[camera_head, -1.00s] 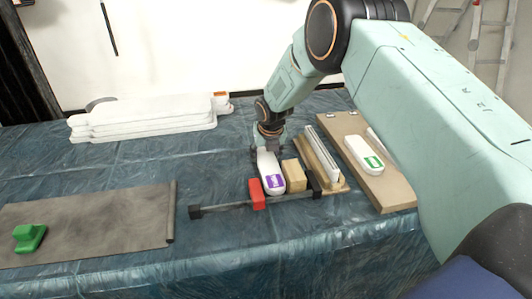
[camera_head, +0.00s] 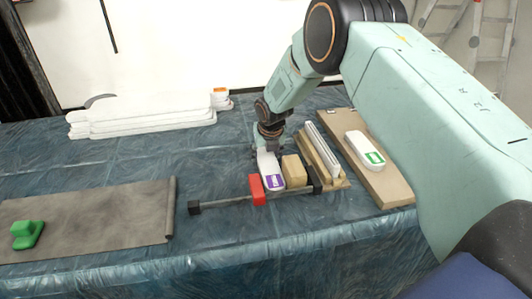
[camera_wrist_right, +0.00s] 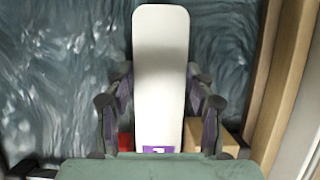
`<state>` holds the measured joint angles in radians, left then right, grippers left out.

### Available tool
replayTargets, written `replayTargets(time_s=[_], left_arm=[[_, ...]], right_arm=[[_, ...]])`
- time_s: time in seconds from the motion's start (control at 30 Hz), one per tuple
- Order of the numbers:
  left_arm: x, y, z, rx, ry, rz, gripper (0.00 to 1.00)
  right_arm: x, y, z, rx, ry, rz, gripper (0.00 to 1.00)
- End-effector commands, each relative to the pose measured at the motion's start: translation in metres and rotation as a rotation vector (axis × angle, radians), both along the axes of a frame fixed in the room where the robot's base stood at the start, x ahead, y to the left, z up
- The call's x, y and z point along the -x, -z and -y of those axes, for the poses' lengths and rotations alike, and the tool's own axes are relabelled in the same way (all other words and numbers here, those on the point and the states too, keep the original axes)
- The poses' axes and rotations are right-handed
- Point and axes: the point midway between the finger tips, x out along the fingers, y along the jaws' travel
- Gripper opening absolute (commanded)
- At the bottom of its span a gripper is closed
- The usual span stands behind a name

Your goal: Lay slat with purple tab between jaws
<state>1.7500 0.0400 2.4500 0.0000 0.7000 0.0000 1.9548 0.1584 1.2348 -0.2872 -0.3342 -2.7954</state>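The white slat with the purple tab (camera_head: 269,165) points toward the front of the table, its tab (camera_head: 274,181) at the near end. That end is between the red clamp jaw (camera_head: 257,190) and the wooden block (camera_head: 294,171), at the clamp bar. I cannot tell whether it rests on the bar. My right gripper (camera_head: 267,150) is at the slat's far part. In the right wrist view the fingertips (camera_wrist_right: 160,76) meet both long edges of the slat (camera_wrist_right: 161,45). My left gripper is not in view.
A wooden rail with a pale strip (camera_head: 322,155) stands right of the block. White panels (camera_head: 145,117) lie at the back left. A grey mat (camera_head: 100,215) with a green object (camera_head: 27,234) is front left.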

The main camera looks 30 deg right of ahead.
Motion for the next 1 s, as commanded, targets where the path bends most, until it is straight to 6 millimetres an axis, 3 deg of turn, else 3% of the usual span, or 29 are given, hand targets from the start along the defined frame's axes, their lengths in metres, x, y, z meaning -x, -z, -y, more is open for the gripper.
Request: replayTargets(time_s=[0.3, 0.67, 1.0], left_arm=[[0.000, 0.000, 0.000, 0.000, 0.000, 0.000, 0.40], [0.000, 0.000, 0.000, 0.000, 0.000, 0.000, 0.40], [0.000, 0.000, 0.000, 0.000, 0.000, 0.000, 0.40]], right_arm=[[0.000, 0.000, 0.000, 0.000, 0.000, 0.000, 0.80], [0.001, -0.002, 0.000, 0.000, 0.000, -0.001, 0.81], [0.019, -0.049, -0.005, -0.001, 0.001, 0.002, 0.81]])
